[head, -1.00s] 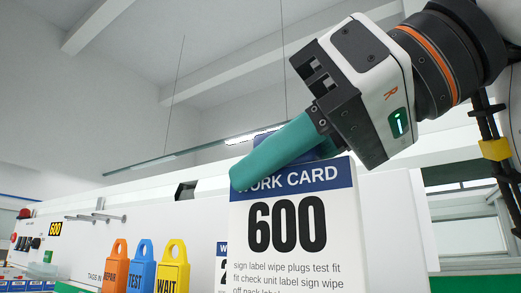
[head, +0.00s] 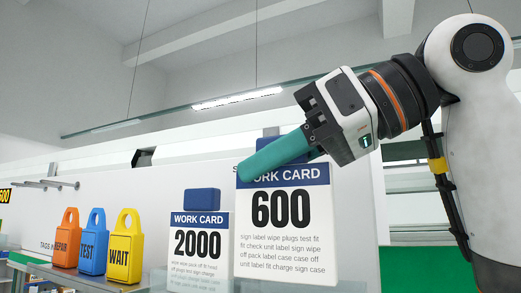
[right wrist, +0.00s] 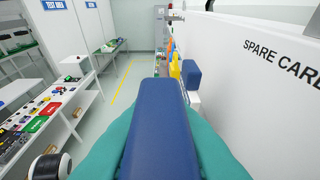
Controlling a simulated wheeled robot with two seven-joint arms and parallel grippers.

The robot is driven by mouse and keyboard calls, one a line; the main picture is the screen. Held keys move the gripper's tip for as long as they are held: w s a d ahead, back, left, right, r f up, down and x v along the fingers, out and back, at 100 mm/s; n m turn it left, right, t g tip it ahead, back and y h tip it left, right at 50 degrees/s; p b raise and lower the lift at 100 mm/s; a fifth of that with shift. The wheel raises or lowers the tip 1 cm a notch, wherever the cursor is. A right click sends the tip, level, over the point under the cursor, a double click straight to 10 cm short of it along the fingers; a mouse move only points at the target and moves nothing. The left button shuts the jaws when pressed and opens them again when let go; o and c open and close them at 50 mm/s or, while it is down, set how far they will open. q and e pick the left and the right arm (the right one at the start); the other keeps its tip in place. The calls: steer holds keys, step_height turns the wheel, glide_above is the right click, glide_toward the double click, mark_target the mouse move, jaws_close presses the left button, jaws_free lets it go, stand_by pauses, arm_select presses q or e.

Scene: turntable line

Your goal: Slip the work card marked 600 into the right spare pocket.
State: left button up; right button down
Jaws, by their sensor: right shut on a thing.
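The work card marked 600 (head: 284,222) is white with a blue header and a blue tab on top. It hangs upright in front of the white board in the head view. My right gripper (head: 262,164) is shut on its tab, with teal fingers crossing the header's upper left. The blue tab (right wrist: 160,130) fills the gap between the fingers in the right wrist view. The work card marked 2000 (head: 198,243) stands to its left, its lower part behind a clear front. I cannot tell whether the 600 card's lower edge is inside a pocket. My left gripper is out of view.
Orange (head: 66,240), blue (head: 93,243) and yellow (head: 124,246) tags stand in a row at the left. The white board (right wrist: 265,80) runs along the right side in the right wrist view, partly lettered SPARE. A side table with parts (right wrist: 50,110) stands across the aisle.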

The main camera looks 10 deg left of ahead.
steer(key=shift+w+d+f+b, duration=0.25)
steer(key=shift+w+f+b, duration=0.05)
steer(key=shift+w+f, duration=0.4)
steer(key=shift+w+d+f+b, duration=0.25)
steer(key=shift+w+f, duration=0.3)
steer(key=shift+w, duration=0.25)
steer(key=shift+w+d+f+b, duration=0.25)
steer(key=shift+w+f+b, duration=0.05)
steer(key=shift+w+f, duration=0.4)
steer(key=shift+r, duration=0.1)
steer(key=c, duration=1.3)
jaws_free()
steer(key=shift+o, duration=0.2)
steer(key=shift+d, duration=0.1)
steer(key=shift+s+d+r, duration=0.1)
steer(key=shift+d, duration=0.15)
steer(key=b+v, duration=0.2)
steer(key=v, duration=0.9)
steer(key=shift+b, duration=0.4)
